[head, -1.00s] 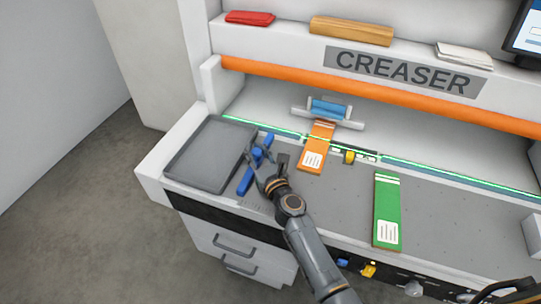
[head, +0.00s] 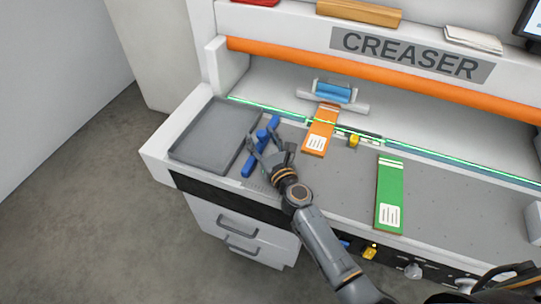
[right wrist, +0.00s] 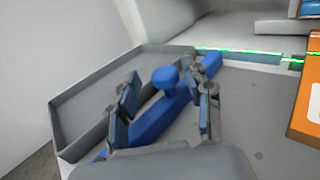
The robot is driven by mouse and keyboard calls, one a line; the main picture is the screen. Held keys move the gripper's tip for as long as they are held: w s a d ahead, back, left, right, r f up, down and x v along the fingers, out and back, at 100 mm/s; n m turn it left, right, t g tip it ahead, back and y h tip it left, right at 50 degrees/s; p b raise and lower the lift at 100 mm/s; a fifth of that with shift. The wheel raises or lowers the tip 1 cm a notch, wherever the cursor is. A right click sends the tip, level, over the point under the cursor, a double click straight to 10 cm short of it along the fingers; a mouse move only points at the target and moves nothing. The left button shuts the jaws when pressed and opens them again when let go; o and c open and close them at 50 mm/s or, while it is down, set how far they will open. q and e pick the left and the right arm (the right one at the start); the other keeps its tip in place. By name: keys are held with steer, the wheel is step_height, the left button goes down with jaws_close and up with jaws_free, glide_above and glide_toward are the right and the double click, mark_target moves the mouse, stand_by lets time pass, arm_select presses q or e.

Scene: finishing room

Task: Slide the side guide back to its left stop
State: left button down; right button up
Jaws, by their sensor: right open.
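The side guide (head: 249,164) is a blue bar with a round blue knob, lying on the grey bed close beside the right edge of the grey tray. It also shows in the right wrist view (right wrist: 150,122), with its knob (right wrist: 165,78) standing up. My right gripper (head: 264,150) is open over the guide. In the wrist view its two fingers lie either side of the bar, with the knob in the gap between them; I see no finger closed on it. The bar's near end is partly hidden by the gripper. My left gripper is not in view.
The shallow grey tray (head: 180,157) is left of the guide. An orange card (head: 321,130) lies to the right under a blue-grey clamp (head: 333,92), and a green card (head: 390,190) farther right. The bed between the cards is mostly clear. A green light line crosses behind.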

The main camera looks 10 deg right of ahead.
steer(key=s, duration=0.3)
steer(key=s+d, duration=0.1)
steer(key=s, duration=0.6)
steer(key=shift+s+d, duration=0.1)
steer(key=shift+d, duration=0.2)
